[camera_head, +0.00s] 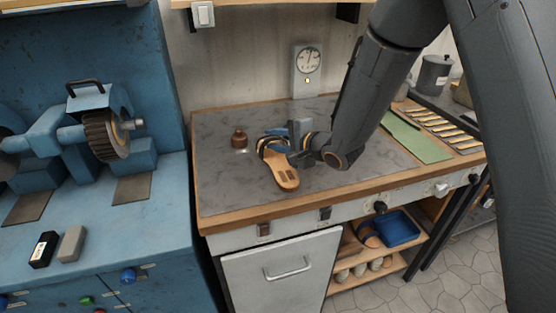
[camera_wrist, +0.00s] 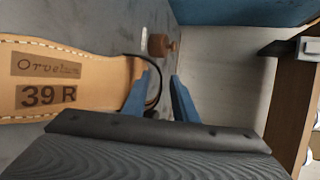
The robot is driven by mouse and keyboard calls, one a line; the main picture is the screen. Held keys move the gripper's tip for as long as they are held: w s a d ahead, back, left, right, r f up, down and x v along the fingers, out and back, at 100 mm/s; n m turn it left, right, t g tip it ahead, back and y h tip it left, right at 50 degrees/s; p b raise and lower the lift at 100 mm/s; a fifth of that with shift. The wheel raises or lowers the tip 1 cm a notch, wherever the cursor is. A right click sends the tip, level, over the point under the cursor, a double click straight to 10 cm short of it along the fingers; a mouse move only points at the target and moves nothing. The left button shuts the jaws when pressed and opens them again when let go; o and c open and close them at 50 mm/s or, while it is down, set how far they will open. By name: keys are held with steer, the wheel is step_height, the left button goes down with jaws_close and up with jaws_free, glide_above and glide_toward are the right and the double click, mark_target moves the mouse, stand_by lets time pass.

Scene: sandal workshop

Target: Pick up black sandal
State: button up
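A sandal with a tan footbed and dark straps (camera_head: 286,175) lies on the grey worktop (camera_head: 225,185). In the wrist view its footbed (camera_wrist: 85,75), marked "39 R", fills the left side. My gripper (camera_head: 274,141) is low over the strapped end of the sandal. Its two blue fingers (camera_wrist: 161,80) are apart in the wrist view, with a thin black strap (camera_wrist: 153,86) showing between them beside the left finger. A gap shows between the strap and the right finger. The gripper body hides part of the sandal and straps.
A gauge (camera_head: 307,70) stands at the wall. A green mat (camera_head: 415,138) lies at right. A blue tray (camera_head: 399,230) and another sandal (camera_head: 368,234) are on the shelf below. A blue grinder bench (camera_head: 150,215) stands left.

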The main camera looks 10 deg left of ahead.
steer(key=shift+c, duration=0.5)
jaws_close()
step_height(320, 180, up, 10)
steer(key=shift+r+b, duration=0.1)
steer(key=shift+b, duration=0.55)
